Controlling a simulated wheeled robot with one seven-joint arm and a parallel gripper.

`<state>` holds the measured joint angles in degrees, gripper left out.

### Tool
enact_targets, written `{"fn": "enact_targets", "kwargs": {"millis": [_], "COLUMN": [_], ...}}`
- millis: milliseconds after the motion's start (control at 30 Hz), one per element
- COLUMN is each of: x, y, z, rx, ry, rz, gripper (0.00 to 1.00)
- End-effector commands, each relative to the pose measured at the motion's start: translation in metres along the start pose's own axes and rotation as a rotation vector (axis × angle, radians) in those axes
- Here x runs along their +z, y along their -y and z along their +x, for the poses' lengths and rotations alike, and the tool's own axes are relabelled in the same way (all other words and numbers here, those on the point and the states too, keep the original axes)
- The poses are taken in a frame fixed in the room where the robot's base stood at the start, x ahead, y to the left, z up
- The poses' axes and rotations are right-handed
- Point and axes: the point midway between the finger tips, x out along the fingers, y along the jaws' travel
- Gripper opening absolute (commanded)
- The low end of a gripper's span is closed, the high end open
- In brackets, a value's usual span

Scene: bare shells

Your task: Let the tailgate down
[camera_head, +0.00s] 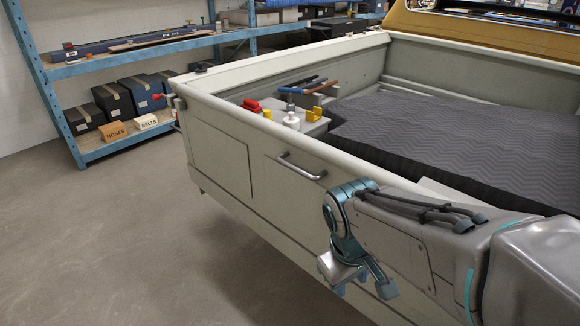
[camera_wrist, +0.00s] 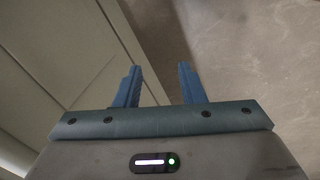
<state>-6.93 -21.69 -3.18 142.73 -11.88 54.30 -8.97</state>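The pale tailgate (camera_head: 222,150) of the truck bed stands upright, with a grey bar handle (camera_head: 302,167) on its outer face. A red-knobbed latch (camera_head: 162,97) sits at its far left corner. My gripper (camera_head: 362,284) hangs outside the panel, right of and below the handle in the head view. In the wrist view my gripper (camera_wrist: 159,85) is open, its blue fingers apart with nothing between them. The pale panel (camera_wrist: 60,70) fills the left of that view; the handle and latch do not show there. My arm hides the tailgate's right part.
The bed holds a dark ridged mat (camera_head: 460,135) and a grey box (camera_head: 312,125) with tools and bottles near the tailgate. A blue shelf rack (camera_head: 72,145) stands behind on the left. The concrete floor (camera_head: 150,245) beside the tailgate is clear.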

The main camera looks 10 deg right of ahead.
Motion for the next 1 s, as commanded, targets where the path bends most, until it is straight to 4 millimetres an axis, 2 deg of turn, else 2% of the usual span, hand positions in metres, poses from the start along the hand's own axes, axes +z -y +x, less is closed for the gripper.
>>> {"fn": "enact_targets", "kwargs": {"millis": [33, 167, 367, 467, 600, 767, 900, 967, 1000], "x": [-0.001, -0.003, -0.022, -0.04, -0.076, -0.128, -0.177, -0.196, -0.207], "y": [-0.005, -0.024, -0.054, -0.065, -0.074, -0.067, -0.043, -0.028, -0.018], "z": [0.006, 0.021, 0.033, 0.034, 0.031, 0.024, 0.019, 0.017, 0.016], "rx": [0.034, 0.13, 0.272, 0.344, 0.448, 0.579, 0.706, 0.759, -0.75], "ry": [0.074, 0.258, 0.566, 0.736, 1.005, 1.365, 1.74, 1.908, -1.899], "rz": [-0.135, -0.493, -1.041, -1.309, -1.669, -2.037, -2.29, -2.364, 2.264], "gripper": [0.36, 0.36, 0.36, 0.36, 0.36, 0.36, 0.36, 0.36, 0.36]}}
